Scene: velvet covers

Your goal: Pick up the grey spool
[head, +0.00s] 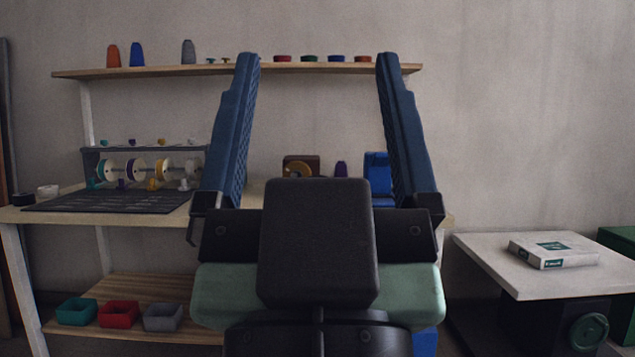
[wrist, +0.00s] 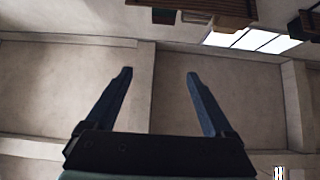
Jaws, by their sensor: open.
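A grey tapered cone, perhaps a thread spool (head: 188,52), stands upright on the upper shelf, left of my gripper. A light grey wheel-like spool (head: 191,168) sits at the right end of a rack on the worktop, partly behind my left finger. I cannot tell for certain which is the grey spool. My gripper (head: 318,57) is raised in front of the shelves, its blue fingers wide apart and empty.
The upper shelf (head: 150,72) also holds orange and blue cones and several small coloured discs. Teal, purple and yellow spools share the rack. A dark mat (head: 105,200) lies on the worktop. Bins (head: 119,313) stand below. A white side table (head: 500,265) is at right.

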